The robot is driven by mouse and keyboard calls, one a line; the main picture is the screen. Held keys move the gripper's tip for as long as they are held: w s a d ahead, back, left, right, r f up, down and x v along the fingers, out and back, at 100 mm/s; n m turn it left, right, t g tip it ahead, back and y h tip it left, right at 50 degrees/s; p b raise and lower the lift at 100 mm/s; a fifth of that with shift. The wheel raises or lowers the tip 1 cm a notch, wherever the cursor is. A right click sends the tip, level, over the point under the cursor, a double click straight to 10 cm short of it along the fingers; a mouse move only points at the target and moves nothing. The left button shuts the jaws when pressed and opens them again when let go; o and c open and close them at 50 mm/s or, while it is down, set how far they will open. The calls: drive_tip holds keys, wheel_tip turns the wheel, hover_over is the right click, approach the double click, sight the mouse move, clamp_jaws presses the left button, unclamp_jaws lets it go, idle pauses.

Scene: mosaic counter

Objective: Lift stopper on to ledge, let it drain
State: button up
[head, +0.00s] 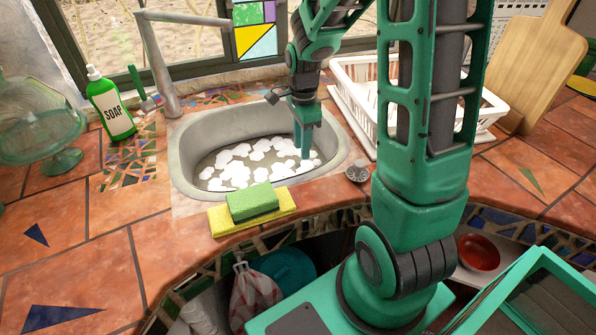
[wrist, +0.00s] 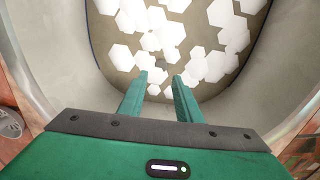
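My gripper (head: 305,152) points down into the grey sink basin (head: 185,160), at its right part, over the water with white suds. In the wrist view its two fingers (wrist: 160,80) are apart with nothing clearly between them. A small greyish spot (wrist: 162,62) shows among the suds just beyond the fingertips; I cannot tell whether it is the stopper or the drain. A small grey round piece (head: 357,171), like a strainer or stopper, sits on the tiled ledge right of the basin. It also appears at the left edge of the wrist view (wrist: 11,122).
A green sponge (head: 252,203) lies on a yellow cloth (head: 225,222) at the sink's front edge. The faucet (head: 155,65) and a soap bottle (head: 112,105) stand left and behind. A white dish rack (head: 358,98) stands right of the sink.

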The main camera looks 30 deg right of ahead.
sight(299, 164)
drive_tip(key=shift+w+a+f, duration=0.1)
drive_tip(key=shift+a+f, duration=0.1)
drive_tip(key=shift+f, duration=1.5)
drive_tip(key=shift+a+f, duration=0.15)
drive_tip(key=shift+f, duration=1.5)
clamp_jaws()
